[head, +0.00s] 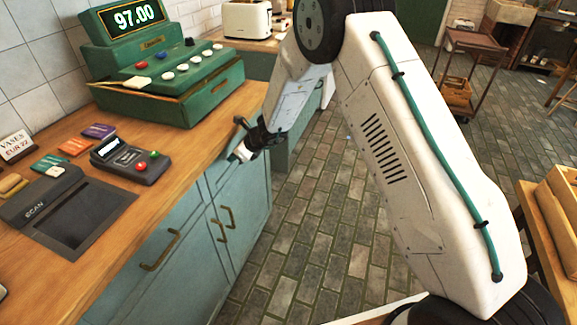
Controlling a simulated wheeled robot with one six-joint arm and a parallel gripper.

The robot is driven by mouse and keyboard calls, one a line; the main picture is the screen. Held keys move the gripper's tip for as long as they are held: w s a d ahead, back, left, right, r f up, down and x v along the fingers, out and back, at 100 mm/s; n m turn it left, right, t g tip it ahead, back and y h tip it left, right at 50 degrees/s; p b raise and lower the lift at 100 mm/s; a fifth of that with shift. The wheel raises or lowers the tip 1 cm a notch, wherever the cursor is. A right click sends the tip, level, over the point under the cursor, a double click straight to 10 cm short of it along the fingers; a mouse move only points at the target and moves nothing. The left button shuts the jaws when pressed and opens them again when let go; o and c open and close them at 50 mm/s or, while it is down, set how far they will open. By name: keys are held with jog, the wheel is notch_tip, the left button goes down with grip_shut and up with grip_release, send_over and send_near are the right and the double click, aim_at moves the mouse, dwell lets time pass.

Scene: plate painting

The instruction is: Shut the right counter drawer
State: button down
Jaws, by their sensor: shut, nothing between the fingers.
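The wooden counter (190,150) runs along the left, with blue-green fronts (190,255) and brass handles below its top. My gripper (239,154) is shut and empty, close to the counter's front edge near its right end. It partly covers the upper front there, so I cannot clearly make out the right drawer or how far it stands out. A blue-green panel (284,153) shows just right of my gripper; I cannot tell whether it belongs to the drawer. I cannot tell whether my gripper touches the front.
A green cash register (165,85), a card reader (125,160) and a scan pad (75,215) stand on the counter. A toaster (247,20) stands behind. The brick floor (310,230) right of the counter is clear. A wooden crate (560,215) is at the right edge.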

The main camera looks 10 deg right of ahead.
jog(key=s+d+f+v, duration=0.1)
jog(key=d+f+v, duration=0.1)
jog(key=v, duration=1.1)
jog(key=s+r+n+g, duration=0.3)
jog(key=s+r+n, duration=0.1)
jog(key=s+n, duration=0.4)
jog(key=s+r+n+g, duration=0.3)
jog(key=s+r+n, duration=0.25)
jog(key=s, duration=0.45)
jog(key=s+d+r+n+t+h, duration=0.1)
jog(key=s+d+r+n+h, duration=0.2)
jog(key=s, duration=1)
jog(key=s+d+r+n+t+h, duration=0.1)
jog(key=s+d+r+n+h, duration=0.3)
jog(key=s+d+r+n, duration=0.4)
jog(key=shift+s+d+r, duration=1.7)
jog(key=shift+s+d, duration=0.85)
